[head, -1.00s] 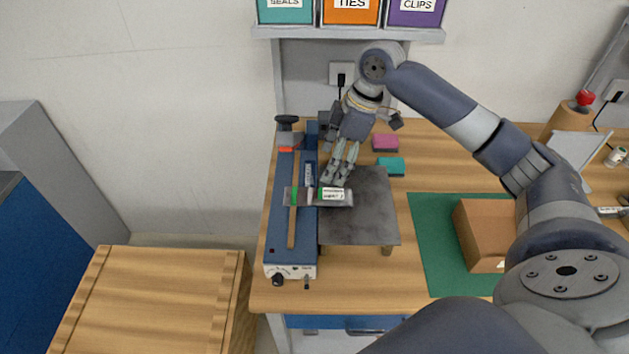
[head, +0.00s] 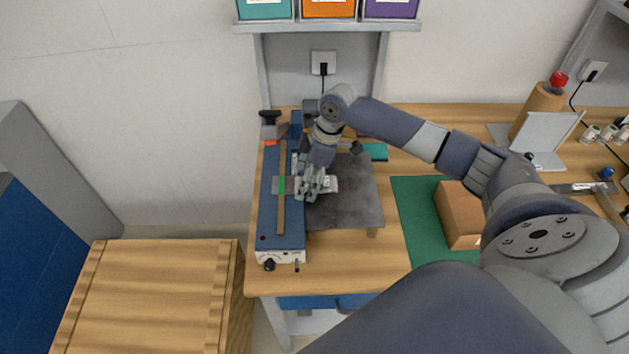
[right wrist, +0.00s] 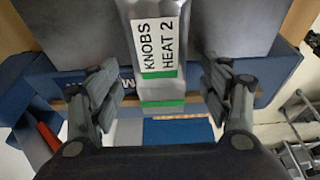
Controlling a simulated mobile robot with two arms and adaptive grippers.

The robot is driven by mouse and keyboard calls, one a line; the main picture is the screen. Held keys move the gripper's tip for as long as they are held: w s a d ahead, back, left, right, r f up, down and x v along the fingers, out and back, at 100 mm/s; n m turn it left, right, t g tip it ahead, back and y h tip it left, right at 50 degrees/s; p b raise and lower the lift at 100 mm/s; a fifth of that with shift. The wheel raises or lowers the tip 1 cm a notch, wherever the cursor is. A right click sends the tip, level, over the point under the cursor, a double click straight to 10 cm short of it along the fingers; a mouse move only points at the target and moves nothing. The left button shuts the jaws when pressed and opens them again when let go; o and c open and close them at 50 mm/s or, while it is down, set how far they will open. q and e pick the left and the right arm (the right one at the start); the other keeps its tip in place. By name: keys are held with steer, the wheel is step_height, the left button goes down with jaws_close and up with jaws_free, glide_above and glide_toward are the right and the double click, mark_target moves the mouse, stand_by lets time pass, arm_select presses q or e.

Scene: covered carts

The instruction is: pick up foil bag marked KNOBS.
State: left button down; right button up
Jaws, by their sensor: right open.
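The foil bag marked KNOBS (right wrist: 157,40) is a silvery pouch with a white label reading "KNOBS HEAT 2" and green bands. In the head view the bag (head: 332,184) lies across the blue heat sealer (head: 268,215) and the grey metal plate (head: 345,207), partly hidden by my gripper. My right gripper (head: 309,189) is open over the bag's middle. In the right wrist view the two fingers of my right gripper (right wrist: 160,95) stand on either side of the bag, with gaps on both sides. My left gripper is not in view.
A teal block (head: 376,151) lies behind the plate. A brown box (head: 460,215) stands on a green mat (head: 412,207) to the right. A wooden covered cart (head: 150,295) stands at the lower left. Coloured bins (head: 328,8) sit on the shelf above.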

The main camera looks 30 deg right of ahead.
steer(key=shift+c, duration=0.6)
steer(key=c, duration=1)
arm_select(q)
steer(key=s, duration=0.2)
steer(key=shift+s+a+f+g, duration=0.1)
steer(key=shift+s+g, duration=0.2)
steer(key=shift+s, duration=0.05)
